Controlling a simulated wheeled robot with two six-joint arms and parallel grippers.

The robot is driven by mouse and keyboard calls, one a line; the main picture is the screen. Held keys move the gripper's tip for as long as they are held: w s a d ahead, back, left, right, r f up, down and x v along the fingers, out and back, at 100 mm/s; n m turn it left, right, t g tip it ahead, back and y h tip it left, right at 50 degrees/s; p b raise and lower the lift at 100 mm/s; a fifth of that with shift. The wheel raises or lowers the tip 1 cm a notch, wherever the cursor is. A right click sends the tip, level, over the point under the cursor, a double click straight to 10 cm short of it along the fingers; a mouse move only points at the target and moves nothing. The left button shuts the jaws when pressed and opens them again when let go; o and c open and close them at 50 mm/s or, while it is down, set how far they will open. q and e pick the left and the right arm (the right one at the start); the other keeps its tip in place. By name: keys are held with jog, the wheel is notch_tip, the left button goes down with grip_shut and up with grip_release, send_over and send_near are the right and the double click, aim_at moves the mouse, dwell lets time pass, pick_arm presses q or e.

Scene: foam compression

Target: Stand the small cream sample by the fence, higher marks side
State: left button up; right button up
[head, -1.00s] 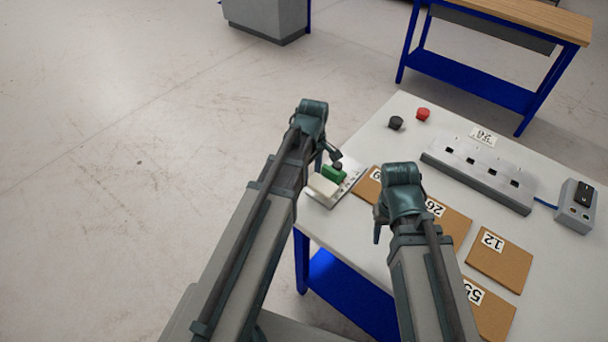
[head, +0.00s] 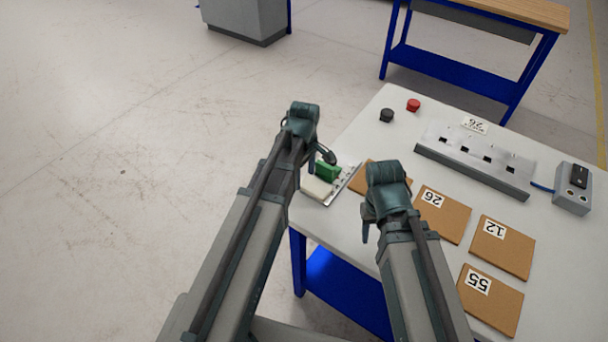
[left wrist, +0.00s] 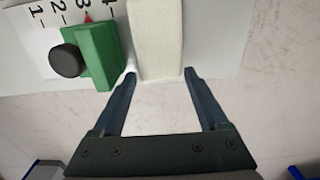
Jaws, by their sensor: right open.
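The small cream sample (head: 316,189) is on a light plate (head: 345,178) at the table's left corner. In the left wrist view the cream sample (left wrist: 157,40) lies between my left gripper's fingertips (left wrist: 159,72), which are spread about its width at its near end. The green fence (left wrist: 97,55), with a black knob (left wrist: 67,61), is left of the sample. A red pointer shows by mark 3, and mark 4 is near the sample's left side. In the head view my left gripper (head: 320,160) is over the green fence (head: 327,171). My right gripper (head: 366,222) is open and empty, right of the plate.
Brown cards numbered 26 (head: 442,214), 12 (head: 502,247) and 55 (head: 490,300) lie on the table. A grey slotted bar (head: 472,165), a switch box (head: 573,188), and red (head: 413,105) and black (head: 387,115) buttons are farther back. The table's left edge is close to the plate.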

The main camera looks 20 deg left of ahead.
pick_arm(q)
notch_tip(320, 180, up, 12)
jog(key=p, duration=1.2)
jog(key=s+d+m+y, duration=0.1)
jog(key=s+d+m, duration=0.9)
jog(key=s+m, duration=0.4)
jog(key=m, duration=0.3)
jog(key=shift+s+d+r+m, duration=0.15)
jog(key=shift+d+r+m, duration=0.1)
jog(key=shift+m, duration=0.15)
pick_arm(e)
notch_tip(320, 180, up, 12)
jog(key=shift+r, duration=0.1)
